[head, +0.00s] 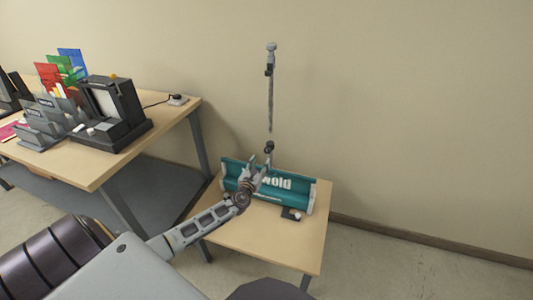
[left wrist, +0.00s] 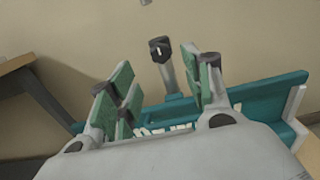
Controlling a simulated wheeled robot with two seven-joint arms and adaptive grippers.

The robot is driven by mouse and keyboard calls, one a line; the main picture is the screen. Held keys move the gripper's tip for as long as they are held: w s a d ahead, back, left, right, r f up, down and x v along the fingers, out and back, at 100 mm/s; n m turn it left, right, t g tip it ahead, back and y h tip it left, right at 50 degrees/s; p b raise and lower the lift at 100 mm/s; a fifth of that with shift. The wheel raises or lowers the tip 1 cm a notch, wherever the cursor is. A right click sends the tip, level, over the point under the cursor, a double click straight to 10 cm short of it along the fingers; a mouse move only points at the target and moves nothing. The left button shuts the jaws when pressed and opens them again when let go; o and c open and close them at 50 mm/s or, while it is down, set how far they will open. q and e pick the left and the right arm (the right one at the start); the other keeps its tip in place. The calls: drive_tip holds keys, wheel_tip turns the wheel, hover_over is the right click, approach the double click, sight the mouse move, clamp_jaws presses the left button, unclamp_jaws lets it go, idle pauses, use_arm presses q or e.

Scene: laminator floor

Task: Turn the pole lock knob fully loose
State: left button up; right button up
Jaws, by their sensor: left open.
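The dark pole lock knob (head: 269,147) sits low on a thin upright grey pole (head: 270,105) that rises from a teal banner base (head: 295,190). In the left wrist view the black knob (left wrist: 160,48) shows beyond the fingertips, roughly centred between them, on a grey post. My left gripper (head: 257,161) is just below and left of the knob in the head view. Its green-padded fingers (left wrist: 160,82) are spread wide with nothing between them, apart from the knob. My right gripper is in neither view.
The base stands on a small wooden table (head: 260,228) near the wall. A small dark item (head: 292,214) lies at its front. A larger desk (head: 95,170) at left carries a black device (head: 110,115) and organizers (head: 45,120). The wall is close behind the pole.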

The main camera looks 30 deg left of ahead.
sight(267, 151)
use_arm(q)
drive_tip(key=shift+b+x, duration=0.55)
drive_tip(key=shift+x, duration=3.8)
drive_tip(key=shift+w+b, duration=0.2)
drive_tip(key=shift+b, duration=0.1)
drive_tip(key=shift+w, duration=0.1)
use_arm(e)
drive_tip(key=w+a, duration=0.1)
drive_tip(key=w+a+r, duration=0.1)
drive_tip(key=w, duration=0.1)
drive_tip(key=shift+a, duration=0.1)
use_arm(q)
drive_tip(key=c, duration=1)
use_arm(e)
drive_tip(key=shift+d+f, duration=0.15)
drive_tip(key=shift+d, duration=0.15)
